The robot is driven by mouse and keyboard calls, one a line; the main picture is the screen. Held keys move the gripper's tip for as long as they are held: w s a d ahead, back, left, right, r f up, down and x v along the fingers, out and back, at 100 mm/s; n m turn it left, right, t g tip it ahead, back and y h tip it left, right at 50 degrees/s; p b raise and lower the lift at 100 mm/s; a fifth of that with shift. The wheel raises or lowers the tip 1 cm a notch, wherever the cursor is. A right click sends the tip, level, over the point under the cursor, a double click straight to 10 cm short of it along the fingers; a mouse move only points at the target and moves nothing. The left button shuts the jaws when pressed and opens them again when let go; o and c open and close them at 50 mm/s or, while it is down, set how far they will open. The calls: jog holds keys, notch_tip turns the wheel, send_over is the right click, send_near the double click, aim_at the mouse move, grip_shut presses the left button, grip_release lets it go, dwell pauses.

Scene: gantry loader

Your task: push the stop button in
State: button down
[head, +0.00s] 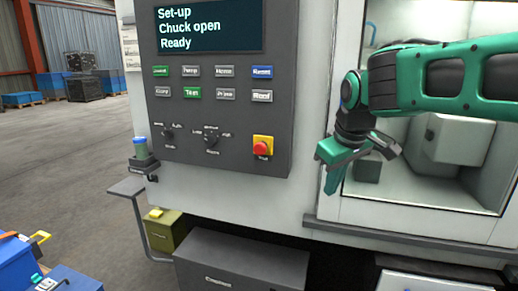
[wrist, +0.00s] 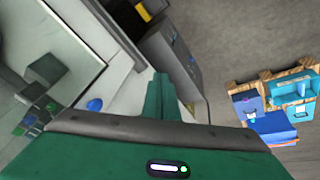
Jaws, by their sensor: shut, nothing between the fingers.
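The stop button (head: 261,147) is a red round knob on a yellow square box, low on the right of the dark control panel (head: 185,133) in the head view. It stands out from the box, and nothing covers it. My gripper (head: 331,190) is to the right of the button and a little lower, apart from it, beside the machine's window. Its green fingers are together with nothing between them and point down. In the wrist view the shut fingers (wrist: 161,98) show at the centre, and I cannot make out the stop button there.
A handrail-like ledge (head: 400,237) runs under the window to the right. A small grey shelf (head: 128,187) with a blue-topped container (head: 140,146) juts out left of the panel. A dark drawer box (head: 240,267) stands below. Blue bins (wrist: 275,127) show in the wrist view.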

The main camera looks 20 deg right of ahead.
aim_at(261, 146)
jog(key=w+a+r+n+t+y, duration=0.1)
jog(key=w+a+r+n+t, duration=0.2)
jog(key=w+a+r+n, duration=0.4)
jog(key=w+a+r, duration=0.4)
jog(key=a+r, duration=0.1)
jog(key=a, duration=0.1)
jog(key=shift+a, duration=0.2)
jog(key=shift+f, duration=0.15)
jog(key=x, duration=0.3)
jog(key=w+d+x, duration=0.1)
jog(key=x, duration=0.3)
jog(key=r+x, duration=0.1)
jog(key=x, duration=0.3)
jog(key=shift+w+d, duration=0.2)
jog(key=shift+w, duration=0.25)
jog(key=shift+w+d, duration=0.35)
jog(key=shift+w, duration=0.2)
